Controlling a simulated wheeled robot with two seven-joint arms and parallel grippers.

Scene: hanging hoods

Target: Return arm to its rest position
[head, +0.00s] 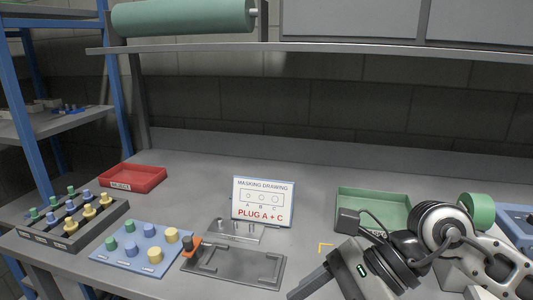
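My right arm (440,235) comes in from the right and reaches over the front right of the bench. Its gripper (312,286) points down and to the left, at the bottom edge of the picture, right of the grey fixture plate (235,266). Its fingertips are small and partly cut off, so I cannot tell whether they are open or shut. No held object shows. My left gripper and arm are not in view.
A sign (263,202) reads "PLUG A + C". A metal part (234,233) stands behind the fixture. A blue mat (130,258) and black rack (62,240) hold plugs. The red tray (133,178) looks empty. My arm partly hides the green tray (373,196).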

